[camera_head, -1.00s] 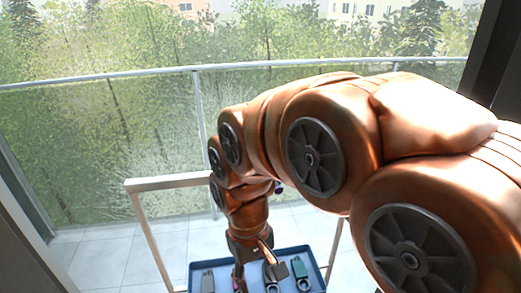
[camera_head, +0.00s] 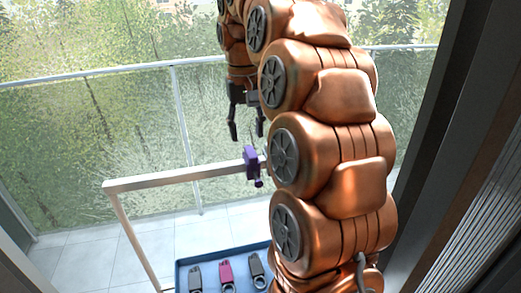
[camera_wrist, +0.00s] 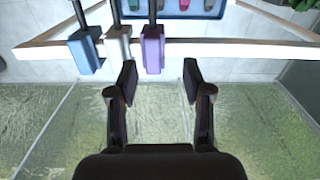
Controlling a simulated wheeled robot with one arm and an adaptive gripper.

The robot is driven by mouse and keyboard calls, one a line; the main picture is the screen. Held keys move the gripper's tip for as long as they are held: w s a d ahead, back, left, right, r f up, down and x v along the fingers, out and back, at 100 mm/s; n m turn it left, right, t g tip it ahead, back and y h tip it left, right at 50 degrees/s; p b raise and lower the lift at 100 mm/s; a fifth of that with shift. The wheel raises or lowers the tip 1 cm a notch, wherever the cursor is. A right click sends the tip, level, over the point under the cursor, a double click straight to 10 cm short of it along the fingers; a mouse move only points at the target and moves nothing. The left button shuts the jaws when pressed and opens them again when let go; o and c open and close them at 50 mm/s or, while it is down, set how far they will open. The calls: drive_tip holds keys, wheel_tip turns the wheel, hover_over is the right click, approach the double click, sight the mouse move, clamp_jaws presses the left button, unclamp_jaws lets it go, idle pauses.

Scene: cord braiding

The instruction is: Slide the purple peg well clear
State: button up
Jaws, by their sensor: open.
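The purple peg (camera_head: 251,163) sits on the white rail (camera_head: 190,174) in the head view. In the wrist view the purple peg (camera_wrist: 153,50) is rightmost of three pegs on the rail (camera_wrist: 240,48), beside a white peg (camera_wrist: 118,46) and a blue peg (camera_wrist: 86,50). A dark rod or cord runs from each peg toward the top of that view. My gripper (camera_head: 247,130) is open and empty, above the purple peg in the head view. In the wrist view my gripper (camera_wrist: 160,78) has its fingertips apart, short of the peg. The other two pegs are hidden in the head view.
A blue tray (camera_head: 182,276) below the rail holds several clips, including a pink clip (camera_head: 227,275). My arm hides part of the tray and rail. A glass balcony railing (camera_head: 110,75) stands behind. In the wrist view, the rail right of the purple peg is bare.

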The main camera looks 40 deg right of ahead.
sight(251, 153)
drive_tip(key=shift+w+d+r, duration=0.2)
drive_tip(key=shift+w+d, duration=0.05)
drive_tip(key=shift+d, duration=0.45)
drive_tip(key=shift+s+f+p, duration=0.1)
drive_tip(key=shift+f+p, duration=0.5)
drive_tip(key=shift+f, duration=1.75)
drive_tip(key=shift+f+p, duration=0.3)
drive_tip(key=shift+f, duration=1.15)
clamp_jaws()
drive_tip(key=shift+a, duration=0.1)
